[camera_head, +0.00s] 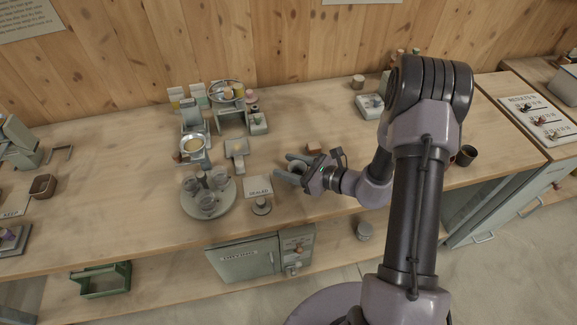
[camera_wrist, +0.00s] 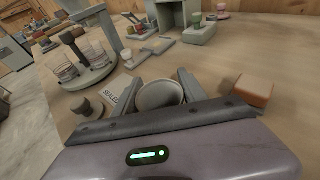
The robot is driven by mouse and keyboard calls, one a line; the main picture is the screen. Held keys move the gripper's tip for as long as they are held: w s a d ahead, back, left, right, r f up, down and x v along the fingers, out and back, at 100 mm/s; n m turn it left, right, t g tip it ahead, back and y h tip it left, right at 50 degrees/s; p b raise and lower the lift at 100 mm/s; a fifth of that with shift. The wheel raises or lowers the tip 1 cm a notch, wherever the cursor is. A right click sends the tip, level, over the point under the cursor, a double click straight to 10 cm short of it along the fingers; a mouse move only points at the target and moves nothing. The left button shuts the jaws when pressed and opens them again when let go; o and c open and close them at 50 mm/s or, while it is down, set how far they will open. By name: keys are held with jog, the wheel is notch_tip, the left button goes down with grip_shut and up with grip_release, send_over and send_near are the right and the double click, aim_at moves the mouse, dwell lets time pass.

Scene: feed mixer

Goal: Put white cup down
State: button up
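The white cup (camera_wrist: 160,96) sits between the two fingers of my gripper (camera_wrist: 160,88) in the wrist view, with a finger against each side. My gripper also shows in the head view (camera_head: 291,171), above the middle of the wooden counter, with the cup mostly hidden by the fingers. The cup looks upright and its open rim faces up. I cannot tell whether its base touches the counter. A card marked "SEALED" (camera_head: 258,187) lies just left of my gripper.
A round stand with glass jars (camera_head: 208,196) stands to the left. A grey knobbed piece (camera_head: 261,206) is near the counter's front edge. A reddish-brown block (camera_head: 313,147) lies just behind my gripper. A scale-like device (camera_head: 192,148) stands farther back. Bare wood (camera_head: 310,115) lies behind.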

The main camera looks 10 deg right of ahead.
jog(key=o, duration=0.3)
